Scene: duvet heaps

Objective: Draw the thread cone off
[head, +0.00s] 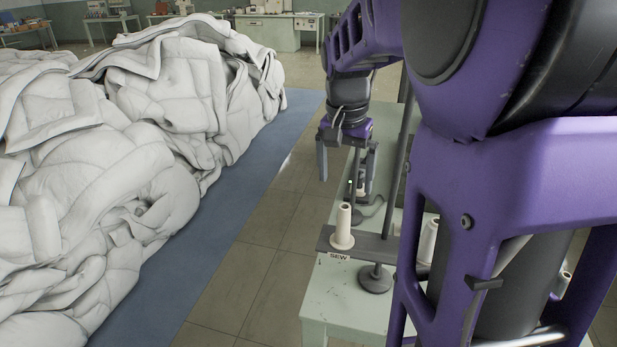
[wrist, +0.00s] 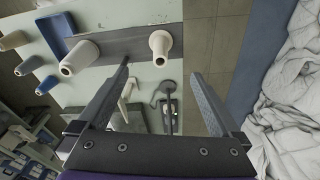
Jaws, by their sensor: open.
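A white thread cone (head: 343,228) stands upright on a grey board (head: 374,246) with a SEW label at the table's near left corner. In the wrist view, the cone (wrist: 161,45) shows from above on the grey board (wrist: 122,47), beyond my fingertips and roughly centred between them. My gripper (head: 345,182) points down with its two fingers spread, farther back than the cone and higher. In the wrist view, my gripper (wrist: 160,72) has nothing between its fingers. Whether a peg runs inside the cone cannot be told.
Another white cone (head: 428,241) stands to the right, partly behind my arm. The wrist view shows several more cones, including a white one (wrist: 79,58) and a blue one (wrist: 47,85). A grey upright post (head: 399,160) stands near my gripper. White duvets (head: 130,160) heap at left.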

